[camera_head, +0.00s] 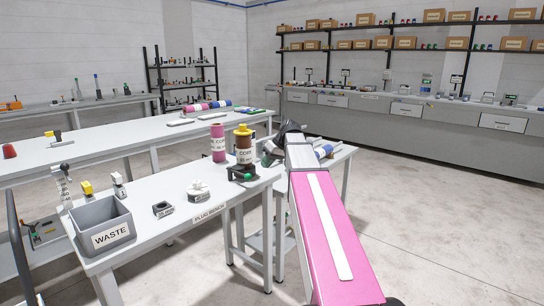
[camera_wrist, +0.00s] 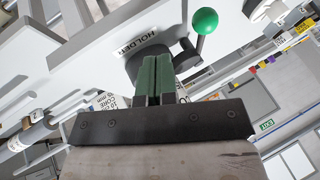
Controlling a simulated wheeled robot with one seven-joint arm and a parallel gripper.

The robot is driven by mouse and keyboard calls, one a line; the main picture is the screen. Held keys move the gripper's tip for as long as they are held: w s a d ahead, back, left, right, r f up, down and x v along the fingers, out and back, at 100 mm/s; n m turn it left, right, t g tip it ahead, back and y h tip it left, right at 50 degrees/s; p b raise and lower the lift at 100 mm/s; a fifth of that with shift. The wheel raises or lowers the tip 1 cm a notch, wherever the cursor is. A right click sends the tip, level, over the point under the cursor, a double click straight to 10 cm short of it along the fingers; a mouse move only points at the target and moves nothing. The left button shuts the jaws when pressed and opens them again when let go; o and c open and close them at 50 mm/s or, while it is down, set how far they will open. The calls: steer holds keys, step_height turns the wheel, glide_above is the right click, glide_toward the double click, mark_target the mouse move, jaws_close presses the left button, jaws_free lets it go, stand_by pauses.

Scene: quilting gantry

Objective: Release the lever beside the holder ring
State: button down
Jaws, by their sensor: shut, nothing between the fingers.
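The dark holder (camera_head: 243,173) stands on the plug bench near its far right corner. A lever with a green ball knob (camera_wrist: 205,20) rises on a dark stem beside the holder. My gripper (camera_wrist: 157,62) has its green fingers shut and empty, pointing at the holder; the knob is to the right of the fingertips, apart from them. In the head view my arm hides part of the area right of the holder.
A brown core with a yellow top (camera_head: 243,146) stands at the holder, with a pink core (camera_head: 218,142) to its left.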

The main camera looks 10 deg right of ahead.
steer(key=shift+s+a+f, duration=0.2)
steer(key=shift+a+f, duration=0.25)
steer(key=shift+a, duration=0.35)
steer(key=shift+s+a+f, duration=0.25)
steer(key=shift+a+f, duration=0.15)
steer(key=shift+a, duration=0.4)
steer(key=shift+s+a+f, duration=0.2)
steer(key=shift+a+f, duration=0.25)
steer(key=shift+a, duration=0.35)
steer(key=shift+s+a, duration=0.1)
steer(key=shift+a, duration=0.05)
